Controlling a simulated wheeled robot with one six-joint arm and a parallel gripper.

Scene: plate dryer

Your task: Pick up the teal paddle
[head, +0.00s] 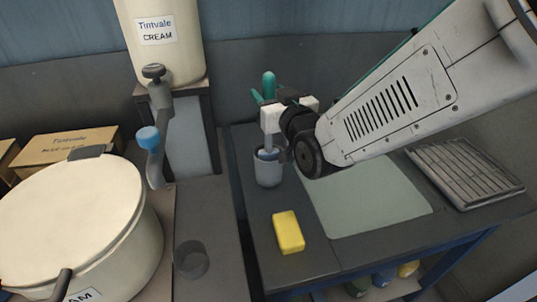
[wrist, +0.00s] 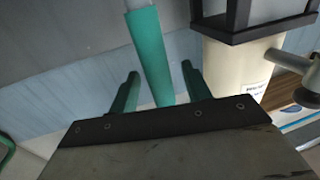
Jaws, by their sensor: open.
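The teal paddle (head: 269,80) stands upright, its teal handle on top and a grey lower part going down into a grey cup (head: 269,174) on the dark table. My gripper (head: 268,97) is open at the height of the handle, above the cup. In the wrist view the handle (wrist: 147,52) shows between my two teal fingers (wrist: 160,70), with visible gaps on both sides. My gripper's body hides part of the handle, so I cannot tell how deep it sits between the fingers.
A yellow sponge (head: 288,232) lies in front of the cup. A pale green mat (head: 375,208) and a ribbed grey rack (head: 468,171) are to the right.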

